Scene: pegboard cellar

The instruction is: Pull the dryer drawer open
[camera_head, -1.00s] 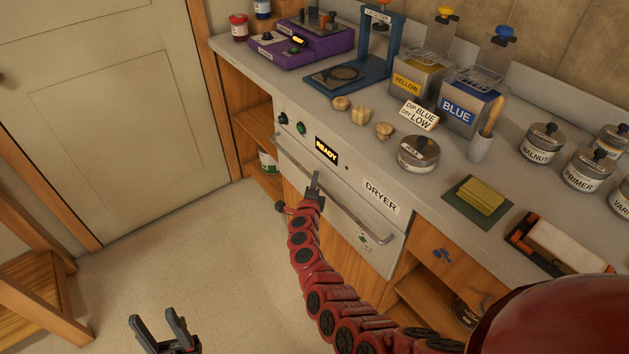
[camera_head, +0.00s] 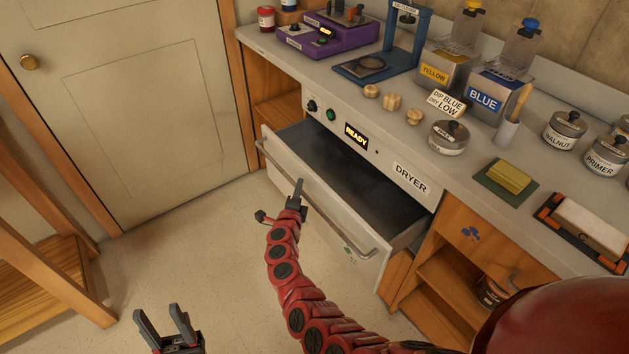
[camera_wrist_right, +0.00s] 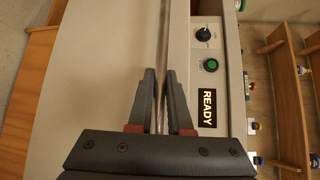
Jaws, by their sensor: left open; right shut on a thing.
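The dryer drawer (camera_head: 340,225) is pulled well out from under its control panel in the head view, and its dark inside shows. A long metal bar handle (camera_head: 330,222) runs along its front. My right gripper (camera_head: 298,190) is shut on this handle, left of its middle. In the right wrist view the fingers (camera_wrist_right: 160,100) close around the handle bar (camera_wrist_right: 163,35). My left gripper (camera_head: 160,322) is open and empty, low at the left over the floor, apart from the drawer.
The dryer panel has a lit READY display (camera_head: 356,136), a black knob and a green button (camera_head: 331,115). The counter (camera_head: 400,150) above holds tanks, jars and wooden knobs. Free floor (camera_head: 190,260) lies in front of the drawer. A wooden stand (camera_head: 50,290) is at the left.

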